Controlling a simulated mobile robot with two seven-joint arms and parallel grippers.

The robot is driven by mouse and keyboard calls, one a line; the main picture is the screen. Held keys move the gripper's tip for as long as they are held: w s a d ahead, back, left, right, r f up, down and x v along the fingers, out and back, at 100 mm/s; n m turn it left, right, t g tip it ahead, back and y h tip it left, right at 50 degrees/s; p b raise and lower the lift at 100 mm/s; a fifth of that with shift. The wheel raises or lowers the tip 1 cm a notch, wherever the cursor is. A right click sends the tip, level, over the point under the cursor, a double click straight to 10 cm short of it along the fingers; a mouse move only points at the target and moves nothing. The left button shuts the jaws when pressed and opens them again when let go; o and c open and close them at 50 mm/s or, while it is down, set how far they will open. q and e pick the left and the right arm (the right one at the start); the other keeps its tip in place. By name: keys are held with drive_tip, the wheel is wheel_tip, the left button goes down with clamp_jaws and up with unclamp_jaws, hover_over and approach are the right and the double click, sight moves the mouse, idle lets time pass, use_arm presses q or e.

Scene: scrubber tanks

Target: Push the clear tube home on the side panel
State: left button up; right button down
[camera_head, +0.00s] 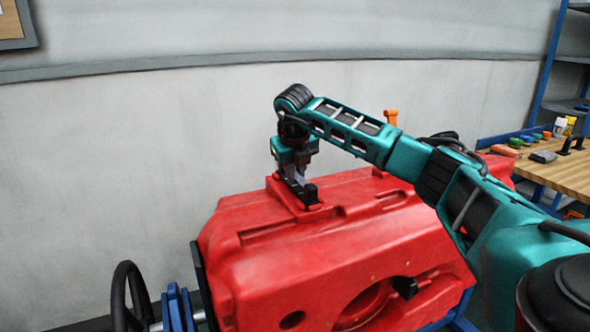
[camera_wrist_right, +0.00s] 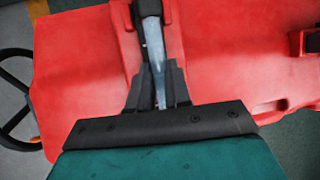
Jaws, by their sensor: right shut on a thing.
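The clear tube (camera_wrist_right: 155,48) runs as a pale, bluish strip between the two dark fingers of my right gripper (camera_wrist_right: 157,88) in the right wrist view. Its far end meets a dark part at the top edge of that view. In the head view my right gripper (camera_head: 298,188) points down at the top of the red tank body (camera_head: 265,265), beside a small black fitting (camera_head: 311,194). The gripper is shut on the tube. I cannot tell how far the tube sits in the fitting. My left gripper is not in view.
A black handwheel (camera_head: 128,295) stands at the lower left and also shows in the wrist view (camera_wrist_right: 14,105). An orange part (camera_head: 391,117) rises behind my right arm. A wooden bench (camera_head: 555,172) with small items is at the right. The grey wall lies behind.

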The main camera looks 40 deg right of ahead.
drive_tip(key=c, duration=0.5)
unclamp_jaws()
idle(0.3)
drive_tip(key=shift+p+v, duration=1.6)
drive_tip(key=shift+v, duration=0.6)
drive_tip(key=shift+r+p, duration=2.1)
drive_tip(key=shift+r, duration=0.45)
